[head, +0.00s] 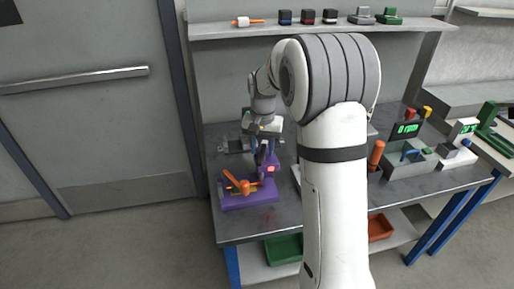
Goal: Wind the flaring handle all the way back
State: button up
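A purple tool (248,199) stands near the front left of the grey workbench (285,222). An orange cross-shaped handle (240,184) sits on it, its arms spread at an angle. It looks like the flaring handle. The tool's purple upright rises behind and right of the handle, with a small red spot on it. My gripper (262,158) points down just behind and above the handle, close to the upright. I cannot tell whether it touches anything, and its fingers are too small and dark to show whether they are open.
My arm hides the middle of the bench. Right of it are an orange cylinder (377,153) and a grey unit with a green display (407,129). A shelf (300,28) with small parts runs above the bench. Green (284,249) and orange (380,227) bins sit below.

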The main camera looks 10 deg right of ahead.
aim_at(262, 151)
notch_tip(262, 151, up, 8)
jog(key=shift+f, duration=0.2)
jog(key=shift+r, duration=0.1)
dwell(0.3)
jog(key=shift+s, duration=0.1)
